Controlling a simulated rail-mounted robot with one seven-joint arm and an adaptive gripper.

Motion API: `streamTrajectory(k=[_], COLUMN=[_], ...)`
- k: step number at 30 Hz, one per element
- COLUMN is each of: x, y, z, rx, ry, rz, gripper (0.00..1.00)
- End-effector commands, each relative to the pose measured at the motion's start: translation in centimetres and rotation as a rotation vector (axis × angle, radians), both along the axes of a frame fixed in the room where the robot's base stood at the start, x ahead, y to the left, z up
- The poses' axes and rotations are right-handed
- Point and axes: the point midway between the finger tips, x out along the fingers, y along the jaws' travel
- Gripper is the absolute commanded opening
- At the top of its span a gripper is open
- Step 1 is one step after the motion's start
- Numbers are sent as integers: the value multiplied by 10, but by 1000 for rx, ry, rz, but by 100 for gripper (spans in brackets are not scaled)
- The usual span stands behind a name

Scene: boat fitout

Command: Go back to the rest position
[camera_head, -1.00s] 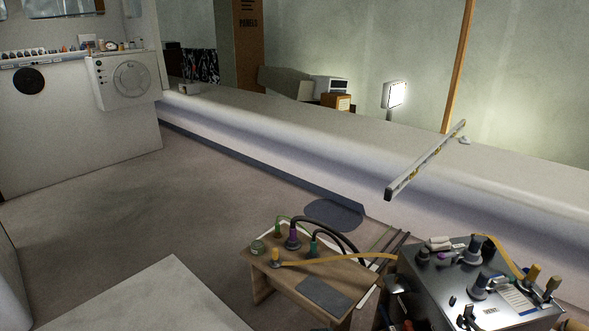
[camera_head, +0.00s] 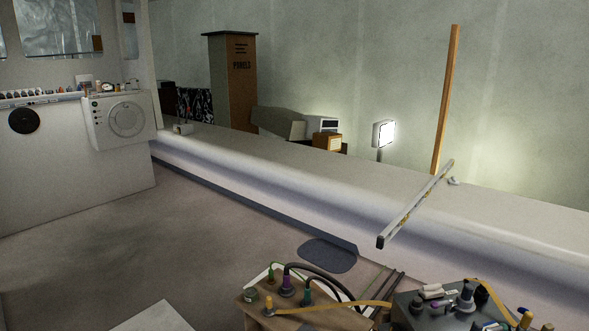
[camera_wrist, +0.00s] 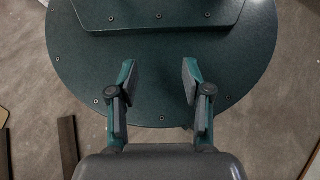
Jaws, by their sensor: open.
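My gripper (camera_wrist: 158,82) shows in the wrist view with its two fingers spread apart and nothing between them. Beyond the fingertips is a round dark green plate (camera_wrist: 75,65) with small screws around its edge, and a raised green part on top of it. The gripper does not show in the head view.
A small wooden table (camera_head: 252,315) with cables stands at the bottom, beside a dark-topped bench (camera_head: 408,312) with tools. A long white ledge (camera_head: 310,168) runs across, with a spirit level (camera_head: 415,205) lying over it. Brown floor (camera_head: 150,240) is open at left.

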Motion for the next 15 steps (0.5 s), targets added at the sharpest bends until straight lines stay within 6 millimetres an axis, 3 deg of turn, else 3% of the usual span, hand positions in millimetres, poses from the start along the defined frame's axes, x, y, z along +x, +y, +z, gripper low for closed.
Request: streamTrajectory(k=[1,3,9,15], x=[4,10,27,43], y=[0,0,0,0], z=[26,40,79,105], rx=[0,-1,-2,-3], ry=[-27,-68,-183,-272], rz=[0,-1,-1,-2], gripper=[49,49,49,49])
